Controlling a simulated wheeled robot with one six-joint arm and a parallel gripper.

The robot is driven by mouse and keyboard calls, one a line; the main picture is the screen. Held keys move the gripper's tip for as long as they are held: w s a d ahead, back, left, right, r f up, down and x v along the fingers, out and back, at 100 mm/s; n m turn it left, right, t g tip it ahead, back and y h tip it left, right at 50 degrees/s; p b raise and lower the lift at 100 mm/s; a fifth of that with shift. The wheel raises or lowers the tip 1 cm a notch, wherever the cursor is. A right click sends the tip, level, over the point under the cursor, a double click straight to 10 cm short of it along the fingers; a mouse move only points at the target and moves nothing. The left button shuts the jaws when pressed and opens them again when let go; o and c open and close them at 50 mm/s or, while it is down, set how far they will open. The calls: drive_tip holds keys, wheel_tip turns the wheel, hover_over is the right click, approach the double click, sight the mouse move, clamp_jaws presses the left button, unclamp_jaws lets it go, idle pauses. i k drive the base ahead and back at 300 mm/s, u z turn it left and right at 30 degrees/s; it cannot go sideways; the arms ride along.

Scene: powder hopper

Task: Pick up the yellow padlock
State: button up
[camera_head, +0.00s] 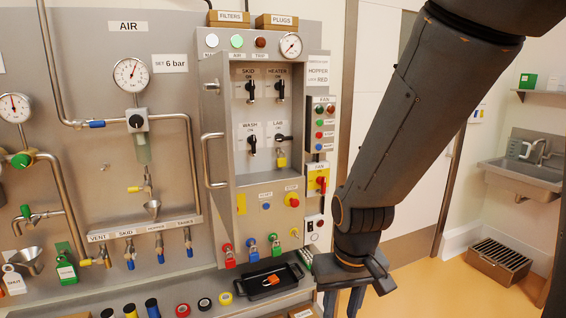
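The yellow padlock (281,159) hangs just below the LAB switch (283,138) on the grey switch panel. Its shackle is too small to make out clearly. My gripper (343,301) is at the lower middle right, pointing down, well below and to the right of the yellow padlock and apart from it. Its two fingers look spread with a gap between them, and I see nothing held. The fingertips run close to the bottom edge of the picture.
Red (229,262), blue (252,255) and green (275,247) padlocks hang below the panel. A black tray (250,294) on the ledge holds an orange-red item. A vertical handle (207,161) sticks out left of the switches. Open floor lies right.

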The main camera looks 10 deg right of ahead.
sight(281, 162)
drive_tip(key=k, duration=0.6)
drive_tip(key=z, duration=0.45)
drive_tip(key=i, duration=1.05)
drive_tip(key=z, duration=0.25)
